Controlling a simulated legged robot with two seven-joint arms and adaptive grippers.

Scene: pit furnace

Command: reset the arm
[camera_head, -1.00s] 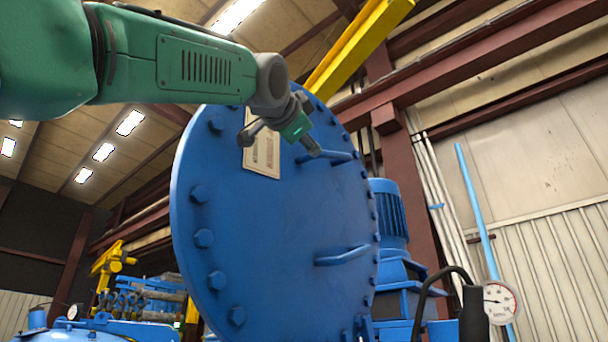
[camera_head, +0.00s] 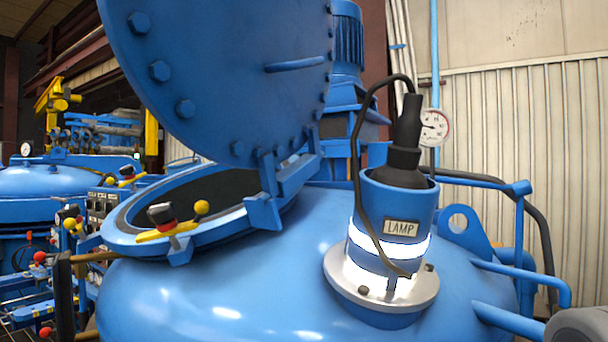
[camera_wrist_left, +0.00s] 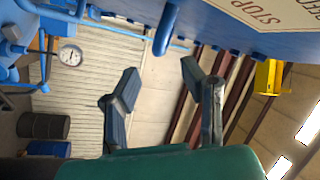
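My left gripper (camera_wrist_left: 160,72) shows in the left wrist view with its two fingers spread apart and nothing between them. It is close to the raised blue furnace lid (camera_wrist_left: 225,22), whose sign (camera_wrist_left: 262,12) and a blue handle (camera_wrist_left: 166,28) show at the top. In the head view the lid (camera_head: 230,75) stands swung up on its hinge, above the open dark mouth of the furnace (camera_head: 300,290). No part of my left arm shows in the head view now. My right gripper is in neither current view.
A lit lamp unit (camera_head: 395,215) with a black cable stands on the furnace top. A gauge (camera_head: 434,127) is behind it. Clamps with yellow bars (camera_head: 168,230) sit on the rim. A second blue vessel (camera_head: 45,180) stands left. Drums (camera_wrist_left: 44,125) show in the wrist view.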

